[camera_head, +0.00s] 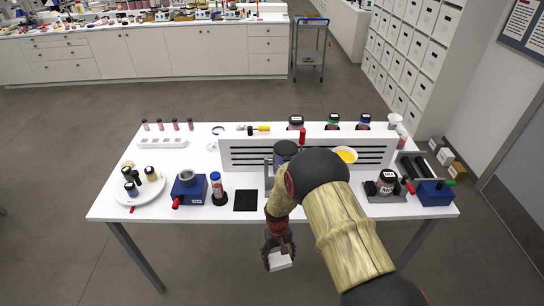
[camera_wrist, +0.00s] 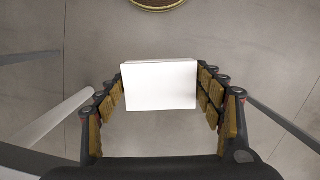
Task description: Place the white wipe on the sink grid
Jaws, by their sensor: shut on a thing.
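The white wipe (camera_head: 281,260) is a small pale block-like piece between the fingers of my gripper (camera_head: 278,252), held in front of the table's front edge, over the floor. In the wrist view the wipe (camera_wrist: 160,86) shows as a flat white rectangle with the finger pads at its left and right sides. My gripper is shut on it. I cannot make out a sink grid for certain; my arm covers part of the table's middle, where only some grey parts show beside it.
The white table (camera_head: 140,213) carries a slotted panel (camera_head: 240,153), a black square mat (camera_head: 245,200), a white plate (camera_head: 153,193) with jars, and a blue box (camera_head: 188,190). Jars and a blue block (camera_head: 434,194) stand at right. A round brown-rimmed thing (camera_wrist: 156,4) shows in the wrist view.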

